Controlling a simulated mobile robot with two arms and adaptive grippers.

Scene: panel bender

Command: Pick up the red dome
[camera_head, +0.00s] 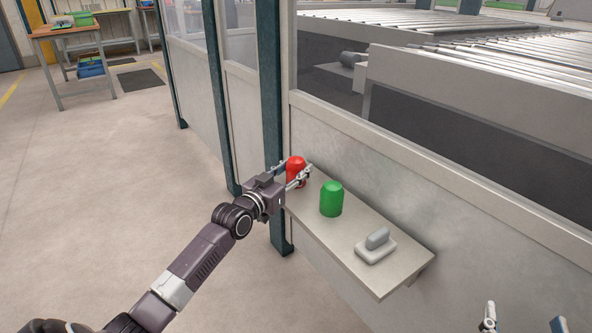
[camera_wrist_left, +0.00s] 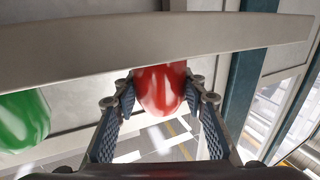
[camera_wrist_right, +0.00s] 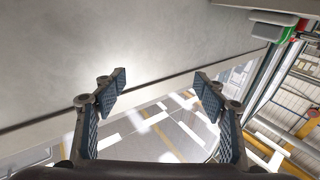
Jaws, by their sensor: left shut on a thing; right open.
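The red dome (camera_head: 296,170) is at the far left end of a narrow wall shelf (camera_head: 345,250) in the head view. My left gripper (camera_head: 298,177) is around it, one finger on each side. In the left wrist view the red dome (camera_wrist_left: 160,90) sits between the two fingertips (camera_wrist_left: 160,95), which are closed on its sides. I cannot tell whether the dome is clear of the shelf. My right gripper (camera_wrist_right: 160,95) is open and empty in the right wrist view; its fingertips also show at the lower right of the head view (camera_head: 525,322).
A green dome (camera_head: 331,199) stands on the shelf right beside the red one; it also shows in the left wrist view (camera_wrist_left: 22,120). A grey block-shaped item (camera_head: 375,247) lies nearer the shelf's front end. A dark green post (camera_head: 270,100) and wall panel stand close behind.

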